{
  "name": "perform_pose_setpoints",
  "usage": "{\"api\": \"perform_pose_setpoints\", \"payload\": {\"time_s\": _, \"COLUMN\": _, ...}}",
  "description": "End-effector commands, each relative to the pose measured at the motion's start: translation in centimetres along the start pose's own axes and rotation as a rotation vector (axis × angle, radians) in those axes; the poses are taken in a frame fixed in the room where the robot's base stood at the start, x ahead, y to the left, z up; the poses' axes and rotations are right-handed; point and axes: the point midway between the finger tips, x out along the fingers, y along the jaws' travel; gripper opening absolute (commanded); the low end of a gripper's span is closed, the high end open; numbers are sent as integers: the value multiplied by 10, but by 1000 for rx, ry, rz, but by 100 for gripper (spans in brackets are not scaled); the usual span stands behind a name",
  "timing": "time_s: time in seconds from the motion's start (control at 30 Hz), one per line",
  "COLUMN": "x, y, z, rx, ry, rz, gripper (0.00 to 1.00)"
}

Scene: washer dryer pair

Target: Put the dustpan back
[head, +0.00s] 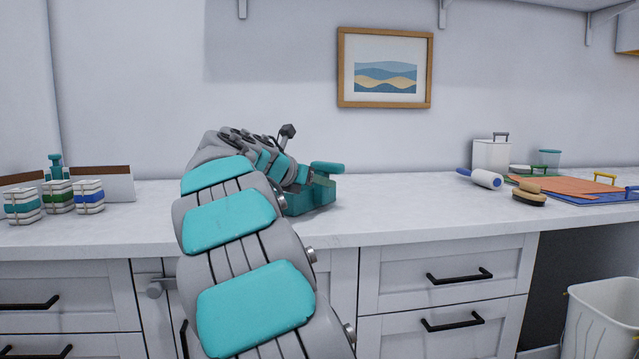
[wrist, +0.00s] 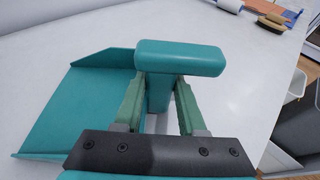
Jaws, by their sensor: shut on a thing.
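The teal dustpan shows in the head view (head: 310,197) at the middle of the white counter, partly hidden behind my arm. In the wrist view its flat pan (wrist: 80,105) spreads to the left, and its thick handle (wrist: 180,57) stands up in the middle. My gripper (wrist: 158,92) is shut on the dustpan, with one green finger on each side of the upright handle, below its wide top. The dustpan is at or just over the counter top; I cannot tell whether it touches.
A lint roller (head: 487,179), a brush (head: 529,194), boards (head: 573,188) and a white canister (head: 491,154) are on the counter's right. Small strapped boxes (head: 88,197) stand at the left. A white bin (head: 602,318) is on the floor, lower right. The counter right of the dustpan is clear.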

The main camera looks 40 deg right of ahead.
Motion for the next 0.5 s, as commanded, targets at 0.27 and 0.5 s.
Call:
{"api": "perform_pose_setpoints", "payload": {"time_s": 0.27, "x": 0, "y": 0, "z": -1, "rx": 0, "ry": -1, "rz": 1, "gripper": 51}}
{"api": "perform_pose_setpoints", "payload": {"time_s": 0.5, "x": 0, "y": 0, "z": -2, "rx": 0, "ry": 0, "rz": 1, "gripper": 70}}
